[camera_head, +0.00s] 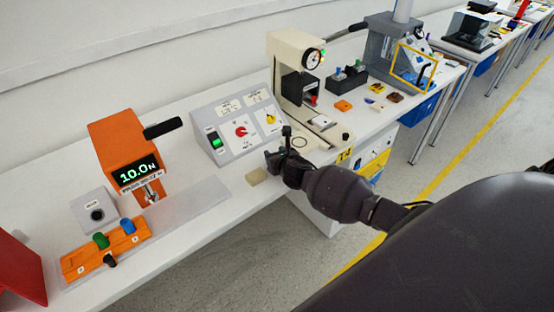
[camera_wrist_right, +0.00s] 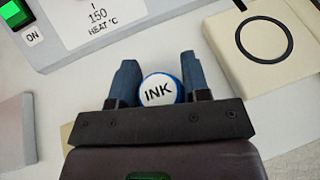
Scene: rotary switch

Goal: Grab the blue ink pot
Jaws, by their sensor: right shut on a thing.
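The ink pot (camera_wrist_right: 160,88) shows in the right wrist view as a round white lid marked "INK" with a blue rim. It sits between the two fingers of my right gripper (camera_wrist_right: 158,70), which are shut on it from both sides. In the head view my right gripper (camera_head: 274,159) is over the front of the table, and the pot cannot be made out there. My left gripper is not in view.
A grey control panel (camera_head: 219,117) with a green switch and red and yellow knobs stands behind the gripper. A cream press (camera_head: 284,49) is at its right. A small tan block (camera_head: 256,177) lies close by. An orange force tester (camera_head: 112,143) stands at left.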

